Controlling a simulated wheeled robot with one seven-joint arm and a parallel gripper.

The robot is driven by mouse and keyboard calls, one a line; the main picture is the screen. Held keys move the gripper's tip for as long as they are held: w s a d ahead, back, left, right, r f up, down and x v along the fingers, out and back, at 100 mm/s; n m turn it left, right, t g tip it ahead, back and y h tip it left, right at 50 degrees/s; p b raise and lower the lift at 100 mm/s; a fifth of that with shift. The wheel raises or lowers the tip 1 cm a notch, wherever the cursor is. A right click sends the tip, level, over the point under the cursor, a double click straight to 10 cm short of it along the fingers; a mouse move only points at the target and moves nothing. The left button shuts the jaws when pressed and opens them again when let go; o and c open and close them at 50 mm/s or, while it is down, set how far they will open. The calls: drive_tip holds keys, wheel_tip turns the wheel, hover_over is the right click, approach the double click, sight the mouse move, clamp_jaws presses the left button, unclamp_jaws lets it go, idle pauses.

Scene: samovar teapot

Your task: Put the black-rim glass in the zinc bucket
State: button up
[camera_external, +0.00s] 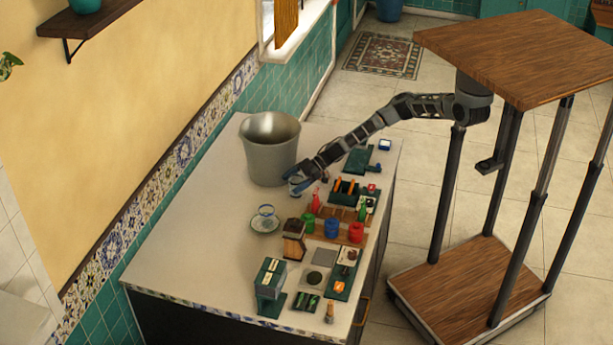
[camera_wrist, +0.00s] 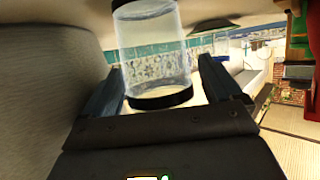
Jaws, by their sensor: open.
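In the external view the glass (camera_external: 298,179) is small and partly hidden by the fingers. The zinc bucket (camera_external: 269,155) stands upright just left of and behind my gripper. Its grey wall (camera_wrist: 45,75) fills the left of the wrist view. The bucket's floor is hidden.
A blue-rim glass on a saucer (camera_external: 265,226) stands in front of the bucket. Red and green bottles, coloured jars (camera_external: 331,228), trays and a dark green box (camera_external: 270,278) crowd the counter's right side. The counter's left front (camera_external: 190,255) is clear.

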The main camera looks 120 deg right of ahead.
drive_tip(key=v, duration=1.1)
drive_tip(key=shift+s, duration=0.25)
